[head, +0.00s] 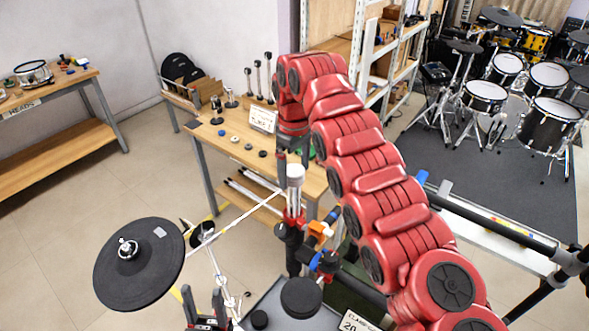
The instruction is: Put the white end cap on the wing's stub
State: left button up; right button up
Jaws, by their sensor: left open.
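A white cylindrical piece (295,172), which looks like the white end cap, is at the upper end of an upright post (293,250) with red and black clamps. I cannot tell if it is seated there or only in front of it. My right gripper (293,160) comes down from the arched red arm, with dark fingers near the white piece. Whether they grip it is unclear. My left gripper (205,304) is open and empty at the bottom edge, apart from the white piece. I cannot tell for certain which tube end is the wing's stub.
A black round pad (138,266) stands left of the post, and another dark pad (301,298) sits low in front. A wooden table (212,147) behind holds small caps and a sign (263,119). A drum kit (507,100) stands at the back right. The left floor is mostly clear.

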jog(key=shift+r, duration=0.1)
jog(key=shift+r, duration=0.3)
notch_tip(320, 180, up, 2)
jog(key=shift+a+r, duration=0.1)
jog(key=shift+r, duration=0.05)
notch_tip(320, 180, up, 9)
jog(key=p, duration=0.8)
